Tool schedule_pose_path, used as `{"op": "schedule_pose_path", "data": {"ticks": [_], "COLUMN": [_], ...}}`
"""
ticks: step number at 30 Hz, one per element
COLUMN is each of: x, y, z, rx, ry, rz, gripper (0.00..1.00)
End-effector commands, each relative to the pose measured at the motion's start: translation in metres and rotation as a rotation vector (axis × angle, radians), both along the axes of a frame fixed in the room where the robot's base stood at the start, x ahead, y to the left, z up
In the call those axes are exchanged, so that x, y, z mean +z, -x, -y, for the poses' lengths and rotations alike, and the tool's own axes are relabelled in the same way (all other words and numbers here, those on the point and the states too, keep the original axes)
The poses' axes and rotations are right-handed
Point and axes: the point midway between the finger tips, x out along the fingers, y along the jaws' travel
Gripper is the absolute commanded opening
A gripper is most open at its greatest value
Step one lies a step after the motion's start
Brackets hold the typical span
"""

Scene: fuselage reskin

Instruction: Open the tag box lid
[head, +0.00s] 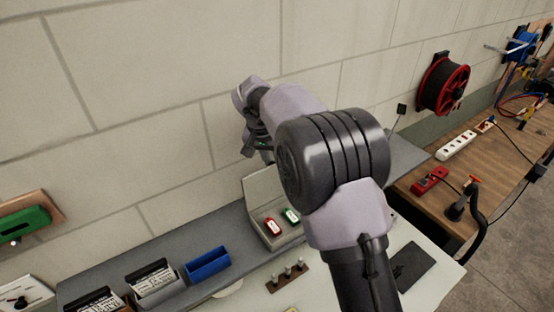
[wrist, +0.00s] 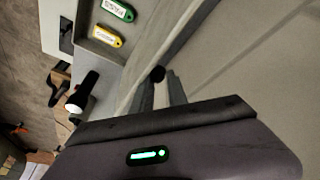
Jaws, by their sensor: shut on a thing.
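The tag box (head: 287,240) is a pale grey box on the grey bench shelf in the head view. Its lid (head: 261,187) stands raised at the back, roughly upright. A red tag (head: 272,226) and a green tag (head: 291,215) show inside. In the wrist view a green tag (wrist: 118,10) and a yellow tag (wrist: 107,36) lie in the box, left of the lid (wrist: 150,58). My gripper (wrist: 160,84) is shut on the lid at a small dark knob by its edge. In the head view my arm partly hides the box.
A blue bin (head: 208,264) and card holders stand left of the box. A small wooden rack (head: 288,276) is in front. A flashlight (wrist: 82,92) shows in the wrist view. The block wall is close behind; a wooden bench (head: 420,200) is at right.

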Motion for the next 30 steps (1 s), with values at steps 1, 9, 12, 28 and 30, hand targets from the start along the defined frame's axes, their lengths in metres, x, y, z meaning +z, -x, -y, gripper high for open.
{"op": "schedule_pose_path", "data": {"ticks": [1, 9, 12, 28, 30], "x": [-0.0127, -0.0135, -0.0135, -0.0137, -0.0137], "y": [0.0065, 0.0064, 0.0066, 0.0063, 0.0062], "z": [-0.0058, -0.0060, -0.0059, -0.0034, -0.0031], "rx": [0.000, -0.002, -0.002, -0.008, -0.009], "ry": [-0.005, -0.005, -0.005, -0.005, -0.005], "rz": [-0.026, -0.026, -0.026, -0.028, -0.028], "gripper": [0.00, 0.00, 0.00, 0.44, 0.44]}}
